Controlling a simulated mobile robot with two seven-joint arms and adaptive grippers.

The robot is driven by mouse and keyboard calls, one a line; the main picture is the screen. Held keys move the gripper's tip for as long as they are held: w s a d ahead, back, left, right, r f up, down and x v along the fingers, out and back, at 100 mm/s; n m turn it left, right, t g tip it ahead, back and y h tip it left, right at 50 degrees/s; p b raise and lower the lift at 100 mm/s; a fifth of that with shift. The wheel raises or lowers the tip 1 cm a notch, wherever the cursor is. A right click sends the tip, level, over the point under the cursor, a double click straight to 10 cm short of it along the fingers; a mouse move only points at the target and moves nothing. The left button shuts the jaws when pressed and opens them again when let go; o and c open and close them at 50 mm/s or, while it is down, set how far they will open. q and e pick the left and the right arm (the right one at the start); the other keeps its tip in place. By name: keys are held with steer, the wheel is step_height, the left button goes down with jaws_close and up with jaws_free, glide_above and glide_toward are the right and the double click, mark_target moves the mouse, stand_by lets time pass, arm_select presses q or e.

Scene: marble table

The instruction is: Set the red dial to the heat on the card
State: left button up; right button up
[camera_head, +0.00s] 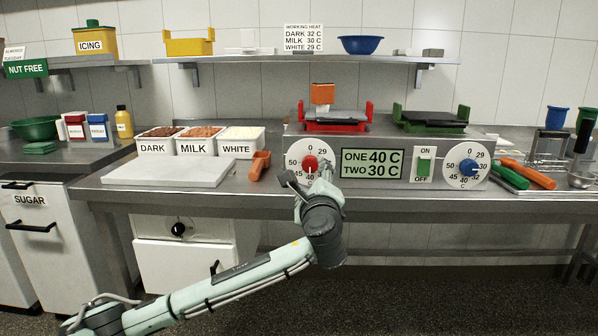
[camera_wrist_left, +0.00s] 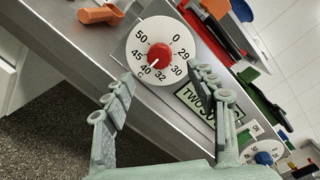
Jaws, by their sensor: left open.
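The red dial (camera_head: 310,163) sits on a white numbered disc on the front of the steel unit. In the left wrist view the red dial (camera_wrist_left: 160,55) shows a white mark pointing at about 40. My left gripper (camera_head: 306,184) is in front of the disc, open and empty. In the left wrist view its two fingers (camera_wrist_left: 162,84) are spread, short of the dial. The card (camera_head: 303,38) on the shelf reads dark 32 C, milk 30 C, white 29 C. The display (camera_head: 371,164) reads one 40 C, two 30 C. My right gripper is not in view.
A green switch (camera_head: 424,166) and a blue dial (camera_head: 468,166) are right of the display. An orange scoop (camera_head: 260,165) lies left of the red dial. A white board (camera_head: 170,173) lies before tubs labelled dark, milk and white.

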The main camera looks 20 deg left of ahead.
mark_target(310, 166)
arm_select(q)
steer(key=x, duration=0.7)
steer(key=shift+w+a+p, duration=0.1)
steer(key=shift+w+p, duration=0.2)
steer(key=shift+w, duration=0.1)
steer(key=shift+f, duration=0.1)
steer(key=c, duration=1.2)
